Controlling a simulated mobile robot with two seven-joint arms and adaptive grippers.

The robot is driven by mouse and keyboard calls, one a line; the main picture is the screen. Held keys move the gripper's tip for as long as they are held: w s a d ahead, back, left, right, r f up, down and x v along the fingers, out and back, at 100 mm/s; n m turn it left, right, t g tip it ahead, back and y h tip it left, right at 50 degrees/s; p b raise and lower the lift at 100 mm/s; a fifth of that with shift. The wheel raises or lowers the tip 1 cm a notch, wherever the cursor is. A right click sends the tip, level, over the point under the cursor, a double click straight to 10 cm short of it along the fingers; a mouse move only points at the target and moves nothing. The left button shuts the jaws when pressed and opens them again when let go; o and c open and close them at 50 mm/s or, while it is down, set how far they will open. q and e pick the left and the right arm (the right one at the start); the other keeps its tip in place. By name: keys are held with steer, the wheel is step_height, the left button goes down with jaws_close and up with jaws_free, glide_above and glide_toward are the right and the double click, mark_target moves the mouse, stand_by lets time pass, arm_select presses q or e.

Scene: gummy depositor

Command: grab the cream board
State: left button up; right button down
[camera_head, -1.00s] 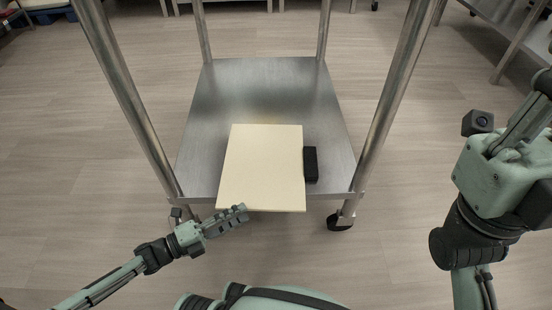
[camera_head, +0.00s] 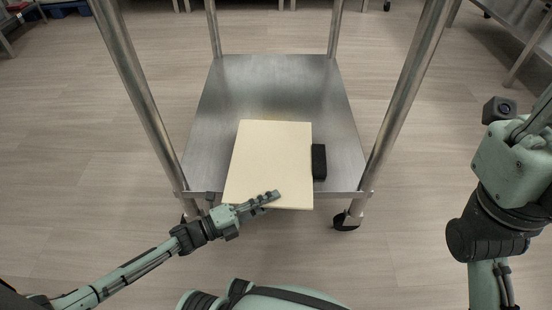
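The cream board (camera_head: 272,150) lies flat on the lower steel shelf of a cart, its near edge sticking out past the shelf's front edge. My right gripper (camera_head: 541,118) is at the right edge of the view, far from the board and partly cut off.
A black block (camera_head: 319,161) lies on the shelf (camera_head: 275,85) close against the board's right side. Metal cart legs (camera_head: 140,90) stand on both sides, with a caster (camera_head: 346,221) at the front right. The floor in front is open.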

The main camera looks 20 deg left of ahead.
arm_select(q)
jaws_close()
